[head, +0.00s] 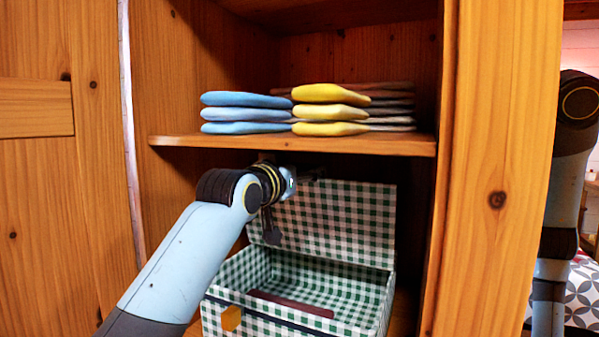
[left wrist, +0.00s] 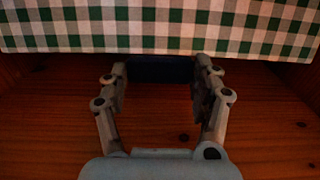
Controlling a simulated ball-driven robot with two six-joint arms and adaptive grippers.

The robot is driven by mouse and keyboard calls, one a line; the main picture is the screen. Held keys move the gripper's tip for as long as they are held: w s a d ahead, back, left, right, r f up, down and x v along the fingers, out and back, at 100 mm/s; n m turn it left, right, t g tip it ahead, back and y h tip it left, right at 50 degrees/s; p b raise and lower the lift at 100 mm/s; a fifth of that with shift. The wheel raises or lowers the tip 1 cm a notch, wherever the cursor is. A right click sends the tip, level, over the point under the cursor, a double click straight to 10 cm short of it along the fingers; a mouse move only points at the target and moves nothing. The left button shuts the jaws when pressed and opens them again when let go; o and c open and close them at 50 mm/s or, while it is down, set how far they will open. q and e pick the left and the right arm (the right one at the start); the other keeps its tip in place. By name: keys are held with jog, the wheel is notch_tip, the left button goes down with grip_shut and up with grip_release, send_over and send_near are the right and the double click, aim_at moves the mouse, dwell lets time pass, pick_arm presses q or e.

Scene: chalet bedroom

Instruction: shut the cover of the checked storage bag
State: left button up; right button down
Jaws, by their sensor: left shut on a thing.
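The checked storage bag (head: 362,315), green and white, stands in the cupboard's lower compartment with its top open. Its cover (head: 345,215) stands up at the back, tilted slightly backward. My left gripper (head: 312,174) is at the cover's upper edge, partly hidden by its own wrist. In the left wrist view, the fingers of my left gripper (left wrist: 161,82) are shut on a dark blue tab (left wrist: 160,68) at the edge of the checked cover (left wrist: 160,28). My right gripper is out of view.
A wooden shelf (head: 290,144) is close above the cover, with folded blue clothes (head: 245,113) and yellow clothes (head: 328,110) on it. Cupboard sides flank the bag. A patterned bed (head: 583,290) shows at the far right.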

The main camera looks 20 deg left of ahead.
pick_arm(q)
jog(key=c, duration=0.5)
jog(key=shift+s+f, duration=0.1)
jog(key=shift+s, duration=0.15)
jog(key=shift+c, duration=0.2)
jog(key=s+f+t+b, duration=0.7)
jog(key=s+b, duration=0.3)
jog(key=b, duration=0.3)
jog(key=shift+a+f+b, duration=0.2)
jog(key=shift+f+b, duration=0.15)
jog(key=shift+f, duration=0.45)
jog(key=o, duration=1.7)
jog(key=shift+o, duration=0.2)
